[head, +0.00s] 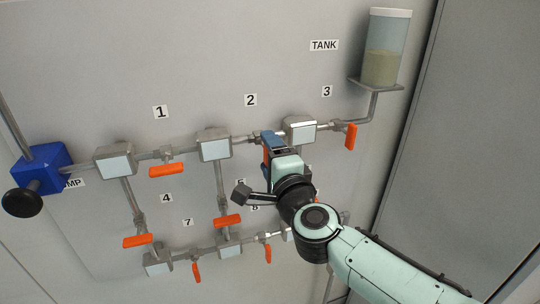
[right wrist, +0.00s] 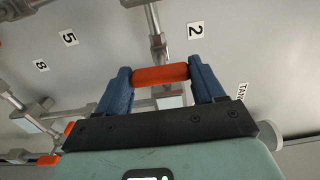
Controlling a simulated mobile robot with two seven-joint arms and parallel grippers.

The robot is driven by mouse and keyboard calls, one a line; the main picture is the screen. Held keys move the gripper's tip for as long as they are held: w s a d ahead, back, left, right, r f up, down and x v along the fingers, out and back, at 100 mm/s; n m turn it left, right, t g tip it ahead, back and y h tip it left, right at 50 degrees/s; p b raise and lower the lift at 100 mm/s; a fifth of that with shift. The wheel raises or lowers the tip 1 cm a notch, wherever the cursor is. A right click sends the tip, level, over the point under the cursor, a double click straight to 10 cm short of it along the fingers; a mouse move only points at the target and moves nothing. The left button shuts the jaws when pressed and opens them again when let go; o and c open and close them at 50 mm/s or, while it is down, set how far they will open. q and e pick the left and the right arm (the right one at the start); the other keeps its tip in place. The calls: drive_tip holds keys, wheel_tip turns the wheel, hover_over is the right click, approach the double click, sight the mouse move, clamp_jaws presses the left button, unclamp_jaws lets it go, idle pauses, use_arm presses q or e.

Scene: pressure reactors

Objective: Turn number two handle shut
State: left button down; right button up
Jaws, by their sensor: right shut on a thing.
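The number two handle, an orange bar (right wrist: 160,75), shows in the right wrist view beside the label 2 (right wrist: 195,30). It appears to lie crosswise to the grey pipe (right wrist: 156,22). My right gripper (right wrist: 161,82) is shut on it, with one blue finger at each end. In the head view my right gripper (head: 268,146) is at the pipe below the label 2 (head: 251,100) and hides the handle. My left gripper is not in view.
Other orange handles sit near: number one (head: 166,170) lies along its pipe, number three (head: 351,136) hangs across. A blue pump (head: 42,168) is at the left and a tank (head: 385,50) at the upper right. Grey pipe boxes (head: 214,145) flank my gripper.

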drive_tip(key=o, duration=1)
drive_tip(key=shift+o, duration=0.2)
drive_tip(key=shift+s, duration=0.1)
drive_tip(key=v, duration=1.3)
drive_tip(key=shift+b, duration=0.35)
drive_tip(key=shift+s, duration=0.1)
